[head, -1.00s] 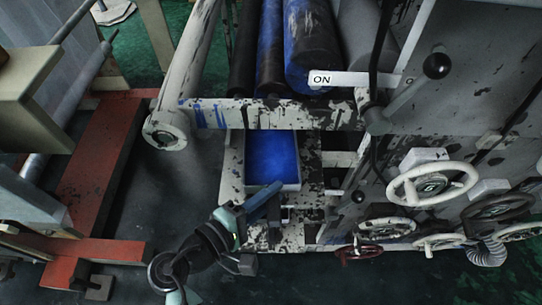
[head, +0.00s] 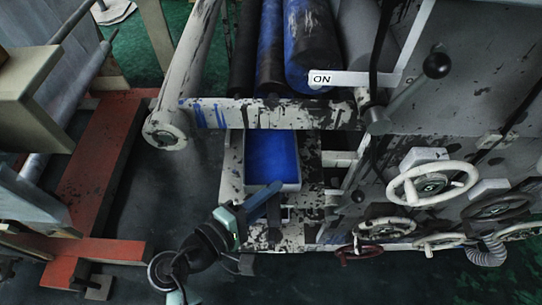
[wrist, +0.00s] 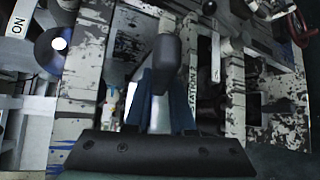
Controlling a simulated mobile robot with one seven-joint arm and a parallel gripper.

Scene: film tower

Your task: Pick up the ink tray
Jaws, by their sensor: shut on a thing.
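The ink tray (head: 272,155) is a shallow pale tray with bright blue ink. It sits in the machine's lower bay, below the rollers, in the middle of the head view. My gripper (head: 272,192) is at the tray's front edge, coming from the lower left. In the wrist view my gripper (wrist: 165,85) has its blue-grey fingers close together around a dark rounded handle (wrist: 167,55). The fingers are shut on this handle at the tray's front. The blue ink cannot be made out in the wrist view, and the fingers hide part of the front edge.
A paint-worn crossbar (head: 265,114) runs above the tray. Ink-stained rollers (head: 310,45) are behind it. Handwheels (head: 432,186) and a lever (head: 437,66) stick out at right. A red beam (head: 100,165) lies at left. Dark floor is open between beam and machine.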

